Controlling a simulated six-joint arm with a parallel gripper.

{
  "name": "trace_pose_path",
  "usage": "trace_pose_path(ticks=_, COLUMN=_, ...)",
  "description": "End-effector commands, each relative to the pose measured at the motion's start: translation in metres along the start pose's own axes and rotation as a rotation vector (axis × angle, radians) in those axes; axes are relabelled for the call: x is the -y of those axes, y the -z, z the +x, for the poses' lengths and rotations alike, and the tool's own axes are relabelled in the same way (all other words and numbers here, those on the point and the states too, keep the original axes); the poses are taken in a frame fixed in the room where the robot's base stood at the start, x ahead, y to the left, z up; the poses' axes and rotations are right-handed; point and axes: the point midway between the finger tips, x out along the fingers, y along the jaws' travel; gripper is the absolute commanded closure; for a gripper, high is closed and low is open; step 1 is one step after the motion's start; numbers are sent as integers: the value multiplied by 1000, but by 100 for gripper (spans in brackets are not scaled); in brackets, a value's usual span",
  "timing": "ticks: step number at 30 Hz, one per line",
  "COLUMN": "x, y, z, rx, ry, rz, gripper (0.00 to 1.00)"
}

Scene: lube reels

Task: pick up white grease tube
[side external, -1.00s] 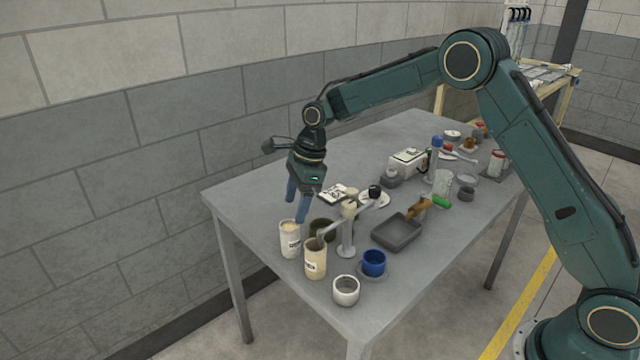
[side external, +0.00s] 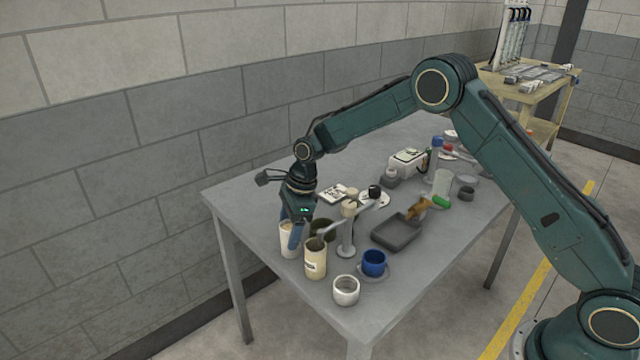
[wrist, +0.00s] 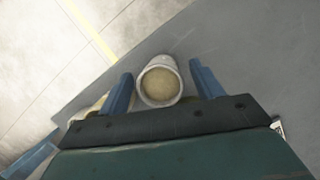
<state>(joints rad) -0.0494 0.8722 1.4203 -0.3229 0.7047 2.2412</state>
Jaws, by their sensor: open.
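The white grease tube (side external: 287,246) appears to be the upright white cylinder near the left edge of the table. In the wrist view the tube (wrist: 160,82) shows from above, with a round pale rim and a tan top. My gripper (side external: 291,228) points down over it, open. In the wrist view one blue finger is on each side of the tube, with visible gaps between my gripper (wrist: 164,86) and its wall. The near finger hides part of the tube in the side view.
A dark round pot (side external: 323,229), a post-like stand (side external: 346,240), a white cup (side external: 346,291), a blue cup (side external: 374,263) and a grey tray (side external: 397,233) are nearby. The table's left corner is clear.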

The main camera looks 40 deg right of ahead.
Motion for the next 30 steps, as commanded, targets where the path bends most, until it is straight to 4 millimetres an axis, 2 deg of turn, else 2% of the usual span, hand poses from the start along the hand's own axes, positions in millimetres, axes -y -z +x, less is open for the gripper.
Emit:
trace_pose_path(ticks=6, x=0, y=0, z=14, rx=1, ry=1, rz=-1, gripper=34)
trace_pose_path(ticks=20, x=0, y=0, z=14, rx=0, ry=0, rz=-1, gripper=34)
trace_pose_path(ticks=23, x=0, y=0, z=14, rx=0, ry=0, rz=0, gripper=50)
trace_pose_path(ticks=28, x=0, y=0, z=14, rx=0, ry=0, rz=-1, gripper=83)
trace_pose_path(ticks=30, x=0, y=0, z=13, rx=1, ry=1, rz=-1, gripper=85)
